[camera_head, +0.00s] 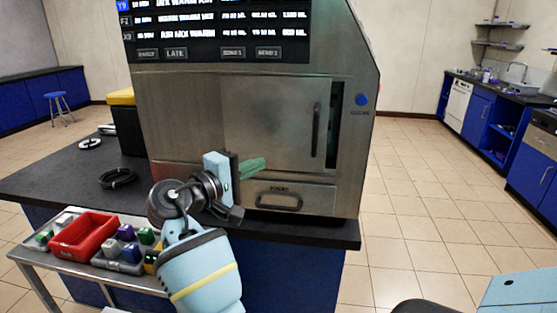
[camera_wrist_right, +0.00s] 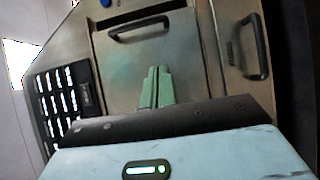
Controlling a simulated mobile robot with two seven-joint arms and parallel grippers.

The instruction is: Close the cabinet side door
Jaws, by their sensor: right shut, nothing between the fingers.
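The steel cabinet (camera_head: 185,120) stands on a dark counter. Its front door panel (camera_head: 265,110) has a black upright handle (camera_head: 316,130) near the right edge. A narrow dark strip (camera_head: 335,125) runs along that edge; I cannot tell whether it is an open gap. In the right wrist view the panel (camera_wrist_right: 120,70) and its handle (camera_wrist_right: 140,28) show turned sideways. My right gripper (camera_head: 262,163) is shut and empty, its green fingers in front of the panel's lower part, below and left of the handle. Contact cannot be told. My left gripper is out of view.
A drawer handle (camera_head: 279,202) sits low on the cabinet, just below my right gripper. A display (camera_head: 215,30) is above. A metal tray table (camera_head: 25,255) at the left front holds a red bin (camera_head: 84,236) and small coloured blocks. Tiled floor (camera_head: 420,220) is clear at right.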

